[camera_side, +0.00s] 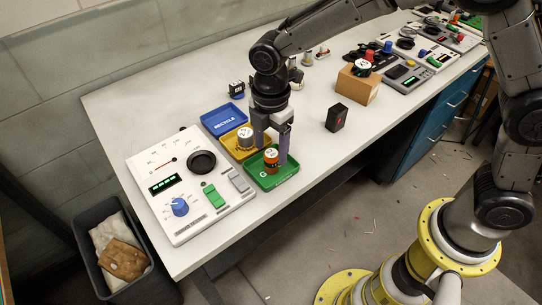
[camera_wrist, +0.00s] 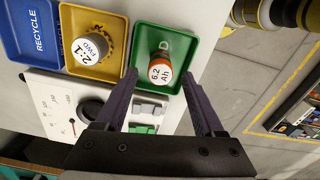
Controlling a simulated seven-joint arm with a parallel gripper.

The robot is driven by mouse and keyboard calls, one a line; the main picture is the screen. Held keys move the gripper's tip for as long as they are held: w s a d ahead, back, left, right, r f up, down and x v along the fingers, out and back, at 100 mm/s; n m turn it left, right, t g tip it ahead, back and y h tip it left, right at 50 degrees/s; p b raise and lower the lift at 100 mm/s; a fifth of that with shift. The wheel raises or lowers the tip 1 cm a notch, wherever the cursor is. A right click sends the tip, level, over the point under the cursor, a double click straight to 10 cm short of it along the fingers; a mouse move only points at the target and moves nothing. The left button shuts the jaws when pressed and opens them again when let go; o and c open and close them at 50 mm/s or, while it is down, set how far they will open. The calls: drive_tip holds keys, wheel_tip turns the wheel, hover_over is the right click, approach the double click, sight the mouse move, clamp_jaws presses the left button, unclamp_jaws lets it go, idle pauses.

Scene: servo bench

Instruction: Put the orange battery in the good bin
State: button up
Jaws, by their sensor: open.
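The orange battery (camera_side: 270,160) stands upright in the green bin (camera_side: 291,170), which shows part of a white label beginning with G. In the wrist view the orange battery (camera_wrist: 160,68) has a white top marked 6.2 Ah and sits on the floor of the green bin (camera_wrist: 188,35). My gripper (camera_side: 272,152) is over the green bin, pointing down. Its two fingers are spread apart, with the battery between or just beyond them. In the wrist view my gripper (camera_wrist: 165,85) holds nothing, and the battery lies just past the fingertips.
A yellow bin (camera_side: 231,139) holds a white-topped cylinder (camera_side: 245,138). The blue recycle bin (camera_side: 223,119) looks empty. A white tester panel (camera_side: 180,195) stands close left of the bins. A black box (camera_side: 337,118) stands to the right.

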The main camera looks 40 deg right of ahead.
sight(273, 153)
wheel_tip(273, 153, up, 7)
drive_tip(key=shift+r, duration=0.2)
drive_tip(key=s+d+r+m+t, duration=0.1)
drive_tip(key=s+d+r+m, duration=0.35)
drive_tip(key=d+r, duration=0.2)
drive_tip(key=s+d+m+t, duration=0.4)
drive_tip(key=s+d+m, duration=0.9)
drive_tip(key=s+m, duration=0.2)
drive_tip(key=shift+s+r+t, duration=0.3)
drive_tip(key=shift+s, duration=0.85)
